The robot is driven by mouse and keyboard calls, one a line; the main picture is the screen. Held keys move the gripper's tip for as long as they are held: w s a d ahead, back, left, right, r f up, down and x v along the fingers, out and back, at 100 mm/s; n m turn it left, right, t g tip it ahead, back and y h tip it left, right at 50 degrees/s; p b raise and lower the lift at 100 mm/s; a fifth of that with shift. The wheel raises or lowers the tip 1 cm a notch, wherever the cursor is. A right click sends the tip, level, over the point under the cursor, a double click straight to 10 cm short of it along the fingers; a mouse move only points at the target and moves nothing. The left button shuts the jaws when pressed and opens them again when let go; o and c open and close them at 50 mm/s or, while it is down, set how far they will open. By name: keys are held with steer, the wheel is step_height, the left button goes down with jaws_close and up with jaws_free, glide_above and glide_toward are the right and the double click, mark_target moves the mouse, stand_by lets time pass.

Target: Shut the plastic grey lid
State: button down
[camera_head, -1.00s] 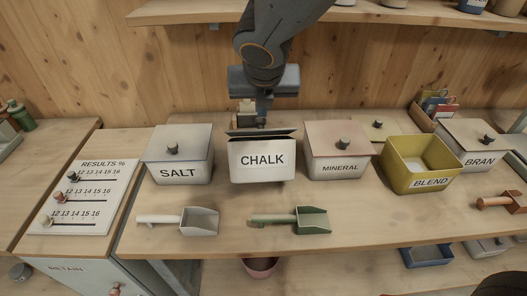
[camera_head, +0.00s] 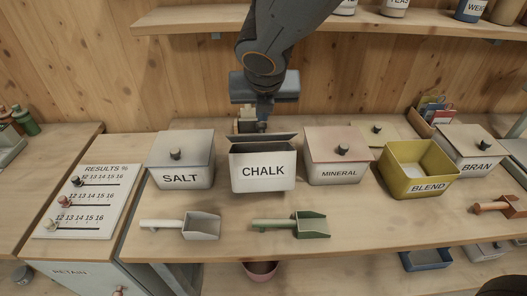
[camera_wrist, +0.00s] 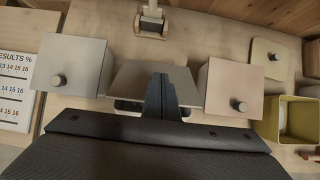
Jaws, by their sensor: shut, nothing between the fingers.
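The grey lid (camera_head: 262,137) sits at the top back of the white box labelled CHALK (camera_head: 263,172). In the head view it shows as a thin dark slanted panel, with a dark opening between it and the front rim. In the wrist view the grey lid (camera_wrist: 133,78) lies behind and beside my fingers. My gripper (camera_head: 263,124) points down at the lid's back edge, shut and empty. My fingers (camera_wrist: 160,100) overlap the lid in the wrist view; I cannot tell whether they touch it.
The lidded SALT box (camera_head: 180,160) stands left and the lidded MINERAL box (camera_head: 338,157) right, close by. The yellow BLEND bin (camera_head: 418,170) is open farther right. A white scoop (camera_head: 182,226) and a green scoop (camera_head: 291,225) lie in front. A shelf (camera_head: 330,22) is above.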

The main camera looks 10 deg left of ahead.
steer(key=shift+r+p, duration=2.05)
steer(key=shift+p, duration=0.2)
